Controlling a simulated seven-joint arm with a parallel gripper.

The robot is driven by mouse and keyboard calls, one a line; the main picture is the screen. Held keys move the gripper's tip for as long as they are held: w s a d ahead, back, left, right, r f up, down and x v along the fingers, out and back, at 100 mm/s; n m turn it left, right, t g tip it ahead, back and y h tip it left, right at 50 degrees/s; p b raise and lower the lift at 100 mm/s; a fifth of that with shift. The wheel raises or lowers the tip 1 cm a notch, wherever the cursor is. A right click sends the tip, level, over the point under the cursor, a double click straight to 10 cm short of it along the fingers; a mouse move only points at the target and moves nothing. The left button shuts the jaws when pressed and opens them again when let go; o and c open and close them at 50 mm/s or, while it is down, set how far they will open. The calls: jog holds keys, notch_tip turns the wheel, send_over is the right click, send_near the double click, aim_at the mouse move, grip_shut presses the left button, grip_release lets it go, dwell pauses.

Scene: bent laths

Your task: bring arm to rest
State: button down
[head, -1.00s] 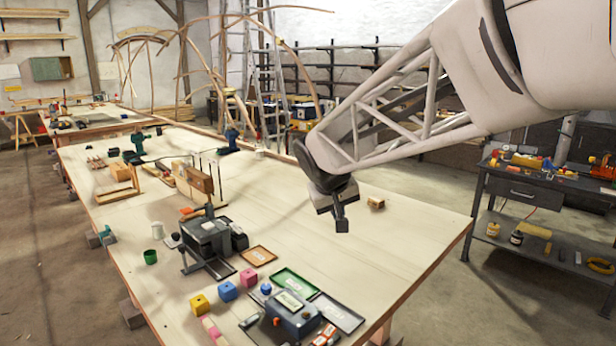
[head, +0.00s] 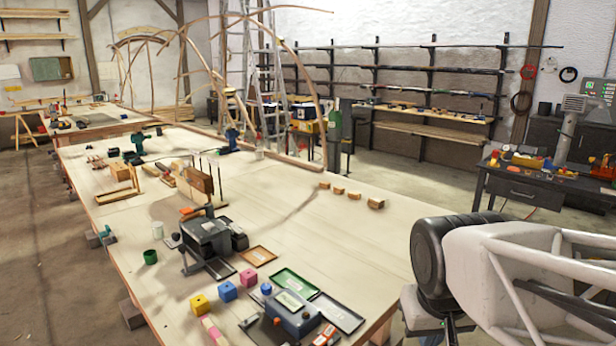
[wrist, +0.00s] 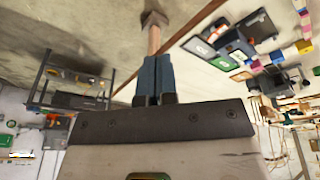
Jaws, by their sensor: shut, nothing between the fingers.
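My gripper (wrist: 154,80) shows in the wrist view with its two dark blue-grey fingers together and nothing between them. In the head view my arm is low at the lower right, beyond the right edge of the long wooden table (head: 400,212). Its fingertips are hidden there or below the picture edge. In the wrist view the fingers are over the floor and one table leg (wrist: 154,38), apart from the things on the table.
Several small wood blocks (head: 354,195) stand in a row near the table's right edge. A dark box device (head: 292,314), a green tray (head: 294,281) and coloured cubes (head: 227,291) lie at the near end. A dark workbench (head: 520,191) stands at the right.

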jog(key=s, duration=0.1)
jog(key=s+f, duration=0.2)
jog(key=s, duration=0.1)
jog(key=shift+d, duration=0.25)
